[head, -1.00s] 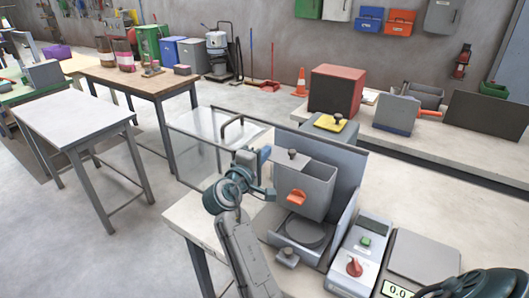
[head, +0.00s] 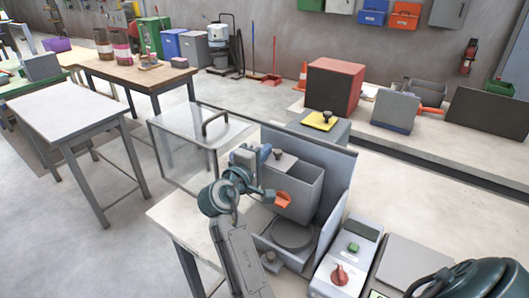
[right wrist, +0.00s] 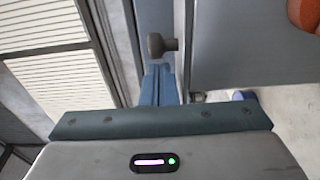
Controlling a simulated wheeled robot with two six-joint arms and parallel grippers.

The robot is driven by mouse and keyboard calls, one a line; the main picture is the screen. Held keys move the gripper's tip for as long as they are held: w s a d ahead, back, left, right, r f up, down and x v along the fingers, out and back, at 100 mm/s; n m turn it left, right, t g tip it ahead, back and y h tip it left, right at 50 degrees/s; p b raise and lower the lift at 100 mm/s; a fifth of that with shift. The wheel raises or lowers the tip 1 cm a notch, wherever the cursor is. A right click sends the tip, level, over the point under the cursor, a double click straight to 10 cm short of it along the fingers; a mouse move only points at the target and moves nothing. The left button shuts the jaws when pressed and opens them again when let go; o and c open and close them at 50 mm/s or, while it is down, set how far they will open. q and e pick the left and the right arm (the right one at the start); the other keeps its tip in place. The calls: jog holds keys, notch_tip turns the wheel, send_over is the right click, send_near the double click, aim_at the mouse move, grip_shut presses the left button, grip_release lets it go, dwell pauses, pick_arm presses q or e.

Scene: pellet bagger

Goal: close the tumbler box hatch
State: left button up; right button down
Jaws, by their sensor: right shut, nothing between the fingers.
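No label marks the tumbler box, so I cannot tell for certain which part is its hatch. A grey upright box (head: 302,195) with an orange lever (head: 283,200) stands on the bench, with a dark knob (head: 278,154) on its top plate. A clear panelled cover (head: 180,150) with a black handle (head: 213,121) stands open to its left. My right gripper (head: 265,152) is shut and empty just left of the knob. In the right wrist view its blue fingers (right wrist: 159,86) end close by the knob (right wrist: 158,45); contact is unclear.
A control box (head: 345,262) with a green button and red dial stands right of the machine, beside a flat scale plate (head: 405,265). A yellow-topped box (head: 320,120) stands behind. The white table (head: 65,105) at left is bare.

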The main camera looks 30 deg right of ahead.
aim_at(294, 163)
jog(key=shift+s+d+r, duration=0.15)
jog(key=shift+s+d, duration=0.05)
jog(key=shift+s, duration=0.5)
jog(key=s+d, duration=0.1)
jog(key=s, duration=0.1)
jog(key=s+p, duration=0.1)
jog(key=s, duration=0.1)
jog(key=s+d+p, duration=0.1)
jog(key=s, duration=0.1)
jog(key=shift+s+d, duration=0.1)
jog(key=shift+d, duration=0.25)
pick_arm(q)
jog(key=shift+w+d+r, duration=0.1)
jog(key=shift+w+r, duration=0.05)
jog(key=shift+r, duration=0.4)
jog(key=shift+w+d+r, duration=0.1)
jog(key=shift+r, duration=0.45)
pick_arm(e)
jog(key=shift+s+d, duration=0.1)
jog(key=shift+s, duration=0.2)
pick_arm(q)
jog(key=shift+w+a, duration=0.15)
jog(key=shift+w, duration=0.15)
pick_arm(e)
jog(key=shift+w, duration=0.15)
